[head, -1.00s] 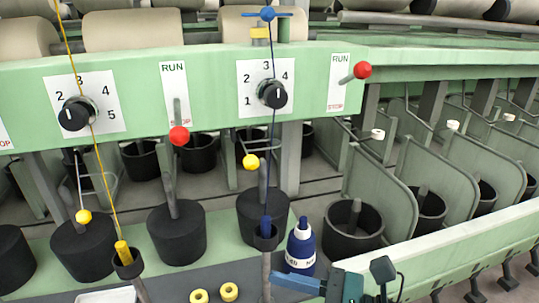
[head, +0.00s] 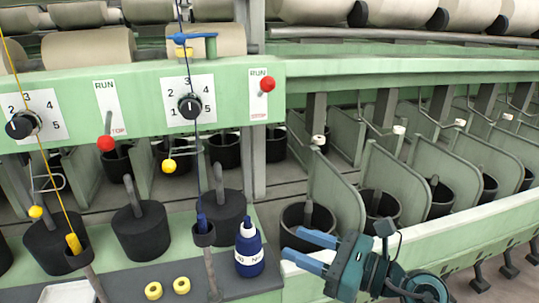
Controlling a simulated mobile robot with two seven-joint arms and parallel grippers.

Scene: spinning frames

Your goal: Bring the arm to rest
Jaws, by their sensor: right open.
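My right gripper (head: 302,250) shows at the lower right in the head view. Its two blue fingers point left and stand apart, with nothing between them. It is just right of a dark blue bottle (head: 249,252) with a white label, with a gap between them in the picture. The right arm bends away to the lower right, in front of the pale green rail. My left gripper is not in the picture.
The green machine panel (head: 150,95) carries dials and red-knobbed levers. Yellow rings (head: 153,290) lie on the dark ledge near the blue spool (head: 202,222). Black cans (head: 307,222) stand between green dividers at the right. A white tray (head: 68,292) shows at the bottom left.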

